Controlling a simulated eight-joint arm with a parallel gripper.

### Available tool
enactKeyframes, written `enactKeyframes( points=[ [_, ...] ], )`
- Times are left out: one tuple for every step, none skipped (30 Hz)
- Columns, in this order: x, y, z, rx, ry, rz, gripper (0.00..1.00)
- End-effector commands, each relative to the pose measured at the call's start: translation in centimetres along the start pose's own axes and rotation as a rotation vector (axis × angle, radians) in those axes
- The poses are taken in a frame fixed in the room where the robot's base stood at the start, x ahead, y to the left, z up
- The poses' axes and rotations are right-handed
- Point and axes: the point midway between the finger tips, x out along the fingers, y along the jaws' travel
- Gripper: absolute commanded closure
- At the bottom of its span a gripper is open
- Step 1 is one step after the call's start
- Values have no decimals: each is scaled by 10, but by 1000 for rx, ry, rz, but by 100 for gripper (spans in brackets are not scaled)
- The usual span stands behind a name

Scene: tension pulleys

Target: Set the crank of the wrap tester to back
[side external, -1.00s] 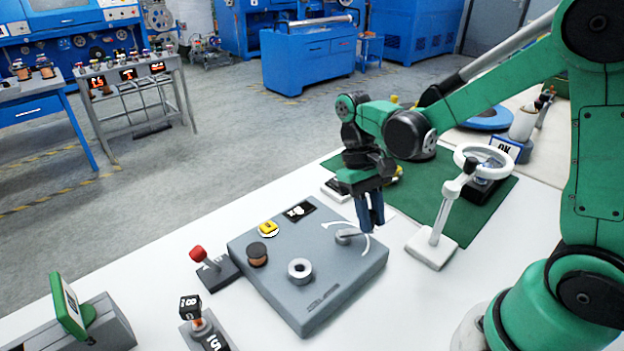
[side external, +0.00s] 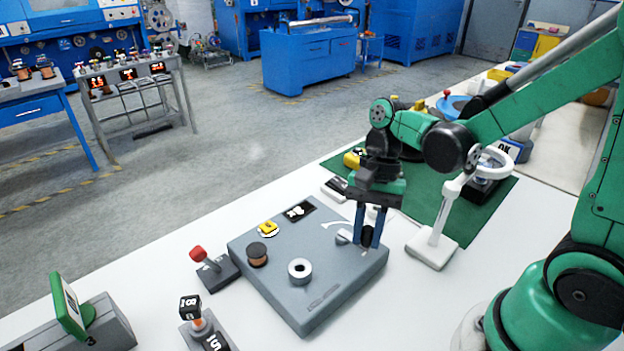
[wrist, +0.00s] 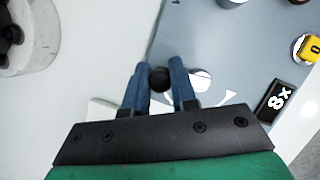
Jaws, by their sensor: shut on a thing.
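The wrap tester (side external: 310,255) is a grey box on the white table in the side view, with a spool, a white ring and a yellow button on top. Its crank (side external: 344,238) sits near the right corner beside a white arc mark. My gripper (side external: 368,241) points down there, its blue fingers on either side of the crank's end. In the wrist view, the dark round crank knob (wrist: 159,78) lies between the fingers of my gripper (wrist: 156,70). The pale crank hub (wrist: 201,80) is just right of them. The fingers partly hide the crank arm.
A white stand with a ring handle (side external: 432,246) stands close right of the tester. A red-knobbed lever (side external: 198,254) and a black cube-topped lever (side external: 190,305) stand to the left. A green mat (side external: 490,205) lies behind.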

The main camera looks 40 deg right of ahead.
Motion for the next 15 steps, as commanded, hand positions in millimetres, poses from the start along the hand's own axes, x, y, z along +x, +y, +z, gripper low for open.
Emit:
enactKeyframes(
  points=[
    [0,0,1,21,1,-9,100],
    [1,0,1,35,1,-14,100],
    [1,-1,2,50,1,-21,100],
    [1,-1,2,62,1,-26,100],
    [1,-1,3,71,1,-30,100],
    [2,-1,3,82,1,-34,100],
    [2,-2,3,90,2,-37,100],
    [2,-2,4,97,2,-40,100],
    [2,-2,4,103,2,-42,100],
    [2,-2,4,108,2,-44,100],
    [2,-2,4,112,2,-46,100],
    [2,-2,4,117,2,-47,100],
    [2,-2,4,119,2,-48,100],
    [2,-2,4,121,2,-49,100],
    [2,-2,4,122,2,-50,100]
  ],
)
